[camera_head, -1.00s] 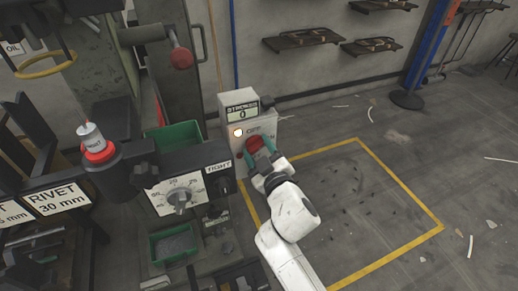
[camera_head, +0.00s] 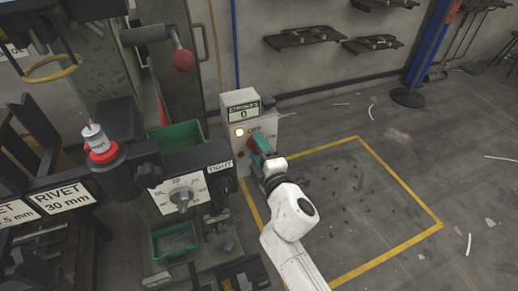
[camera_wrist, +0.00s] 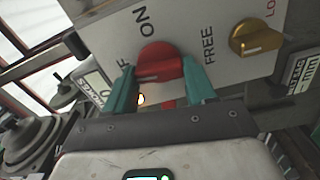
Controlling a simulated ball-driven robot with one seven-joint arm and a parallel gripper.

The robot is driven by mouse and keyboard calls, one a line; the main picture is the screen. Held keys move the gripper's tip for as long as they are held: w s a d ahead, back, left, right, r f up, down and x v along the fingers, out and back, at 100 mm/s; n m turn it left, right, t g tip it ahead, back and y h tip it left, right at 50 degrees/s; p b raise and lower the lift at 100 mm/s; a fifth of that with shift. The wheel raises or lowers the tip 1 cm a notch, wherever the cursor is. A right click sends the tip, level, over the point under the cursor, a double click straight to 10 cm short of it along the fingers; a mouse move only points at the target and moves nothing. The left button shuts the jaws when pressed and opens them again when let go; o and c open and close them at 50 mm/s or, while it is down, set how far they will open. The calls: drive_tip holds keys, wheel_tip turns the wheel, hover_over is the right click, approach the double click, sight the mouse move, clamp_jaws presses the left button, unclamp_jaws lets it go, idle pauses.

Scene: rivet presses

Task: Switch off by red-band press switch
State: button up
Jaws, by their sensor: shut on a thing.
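The grey switch box (camera_head: 241,107) stands against the wall behind the press, with a counter reading 0 and a lit white lamp (camera_head: 239,132). Its red rotary knob (camera_head: 252,148) sits by OFF and ON labels and is partly hidden by my gripper (camera_head: 261,155). In the wrist view my gripper (camera_wrist: 160,88) has its teal fingers on both sides of the red knob (camera_wrist: 160,65), shut on it. ON reads above the knob; the OFF label is partly covered by a finger. I cannot tell exactly which label the knob points to.
A yellow knob (camera_wrist: 255,38) marked FREE and LOCK is beside the red one. The press's dial panel (camera_head: 185,190) and green bins (camera_head: 176,242) stand left of my arm.

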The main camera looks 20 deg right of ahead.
drive_tip(key=shift+f+n, duration=0.1)
drive_tip(key=shift+n, duration=0.8)
drive_tip(key=o, duration=1)
drive_tip(key=shift+o, duration=0.2)
drive_tip(key=s, duration=1)
drive_tip(key=shift+s, duration=0.4)
